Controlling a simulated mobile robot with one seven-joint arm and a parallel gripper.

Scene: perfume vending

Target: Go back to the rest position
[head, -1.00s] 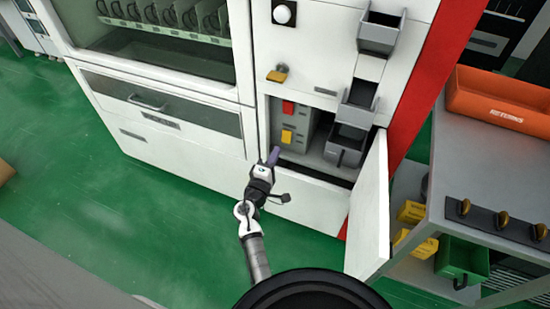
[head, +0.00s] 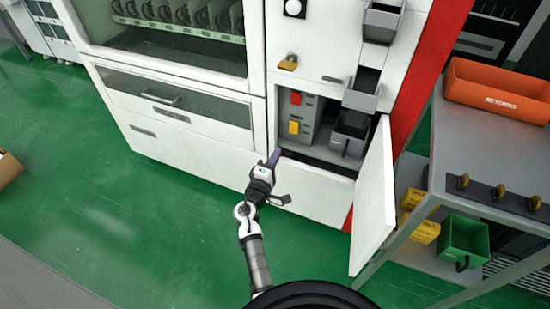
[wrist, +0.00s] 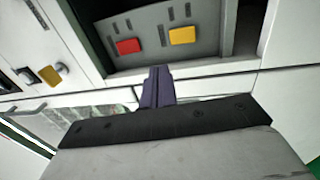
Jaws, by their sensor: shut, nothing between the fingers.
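My gripper (head: 274,157) is in front of the vending machine (head: 190,125), near the lower edge of its open compartment. Its purple fingers (wrist: 156,86) are closed together in the wrist view, with nothing between them. Inside the compartment, a grey box carries a red button (head: 296,98) and a yellow button (head: 294,128). Both show in the wrist view as the red button (wrist: 128,46) and the yellow button (wrist: 183,35), beyond my fingertips. The compartment door (head: 374,205) stands open to the right.
Grey bins (head: 350,133) sit at the machine's right side. A grey table (head: 495,150) at the right bears an orange tray (head: 498,92). A green bin (head: 463,243) and yellow bins (head: 424,232) are below.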

